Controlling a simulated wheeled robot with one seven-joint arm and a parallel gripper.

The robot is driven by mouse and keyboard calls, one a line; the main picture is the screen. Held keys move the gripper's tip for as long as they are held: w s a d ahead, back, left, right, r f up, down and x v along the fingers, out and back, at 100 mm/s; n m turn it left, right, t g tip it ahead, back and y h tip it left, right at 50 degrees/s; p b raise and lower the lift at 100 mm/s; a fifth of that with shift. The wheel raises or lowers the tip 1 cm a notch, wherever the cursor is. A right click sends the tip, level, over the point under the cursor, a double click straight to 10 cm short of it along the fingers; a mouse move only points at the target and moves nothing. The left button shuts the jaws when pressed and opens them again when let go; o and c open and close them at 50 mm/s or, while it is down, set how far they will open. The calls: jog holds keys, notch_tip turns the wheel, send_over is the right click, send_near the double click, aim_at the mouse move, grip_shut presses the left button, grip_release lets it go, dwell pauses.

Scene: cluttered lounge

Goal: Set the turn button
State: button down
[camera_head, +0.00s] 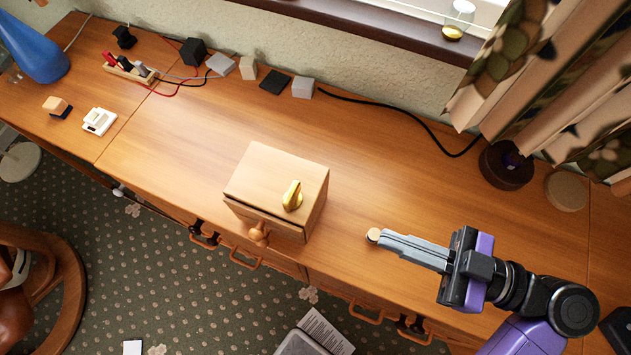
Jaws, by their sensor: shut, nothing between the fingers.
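A light wooden box (262,172) stands on the long wooden desk. A gold turn button (291,195) sits on its top, near the front right edge, its long shape running roughly front to back. A front panel with a round wooden knob (259,233) is on the box's near side, with a dark gap along its upper edge. My gripper (381,238) is shut and empty, to the right of the box and apart from it, fingers pointing left. A small round beige piece (373,235) shows at the fingertips; I cannot tell if it touches them.
The desk (400,160) is mostly clear between box and wall. A black cable (420,125) runs along the back. A power strip (128,68) and several small blocks stand at the back left. A dark round pot (506,165) and a brown disc (566,191) are at the right, by the curtain.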

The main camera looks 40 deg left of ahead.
aim_at(293, 203)
jog(key=p+x, duration=0.2)
jog(key=x, duration=1.1)
jog(key=shift+s+a+p, duration=0.1)
jog(key=shift+a+p, duration=0.25)
jog(key=shift+s+m+t+b, duration=0.1)
jog(key=shift+m+t+b, duration=0.2)
jog(key=shift+t+b, duration=0.15)
